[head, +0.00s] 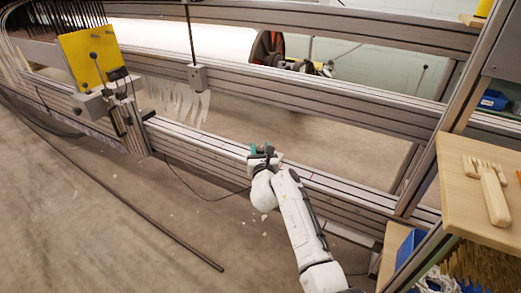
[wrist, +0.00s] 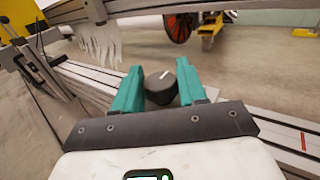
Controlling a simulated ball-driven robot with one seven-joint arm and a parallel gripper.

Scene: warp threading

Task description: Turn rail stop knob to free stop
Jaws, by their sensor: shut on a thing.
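The rail stop knob (wrist: 161,90) is black and round, with a short white mark on its top. It sits between the two teal fingers of my gripper (wrist: 160,84) in the wrist view. My gripper is shut on the knob; a narrow gap seems to show beside it, but the contact points are not clear. The white mark points up and to the right in the wrist view. In the head view my gripper (head: 262,152) is down at the lower grey rail (head: 205,148), and the knob is too small and covered to make out.
A yellow plate (head: 88,55) on a rail carriage stands left along the rail. A thin black cable hangs below the rail. A wooden shelf with a wooden comb (head: 488,190) is at the right. A long dark rod (head: 125,205) lies on the open floor.

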